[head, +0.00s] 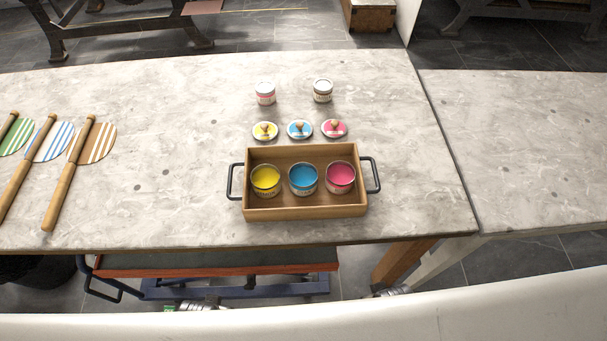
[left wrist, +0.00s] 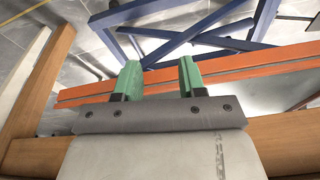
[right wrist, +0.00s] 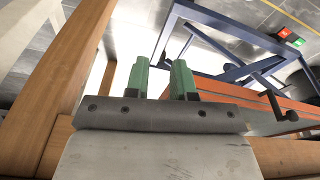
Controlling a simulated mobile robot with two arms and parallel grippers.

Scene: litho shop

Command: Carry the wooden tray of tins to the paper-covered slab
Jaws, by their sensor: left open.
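The wooden tray (head: 305,212) stands on the stone-topped table near its front edge, with a black handle at each end. Inside it are three open tins in a row: yellow (head: 265,181), blue (head: 303,179) and pink (head: 340,177). My left gripper (left wrist: 160,80) and my right gripper (right wrist: 160,78) are both empty, their green fingers apart. Both are low, below the tabletop in front of the table, and neither touches the tray. I cannot make out a paper-covered slab.
Two closed tins (head: 265,93) and three round lids (head: 300,129) lie behind the tray. Several striped paddles (head: 70,170) lie at the left. Another pale table (head: 520,150) adjoins at the right. A blue and orange cart (head: 230,285) stands under the table.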

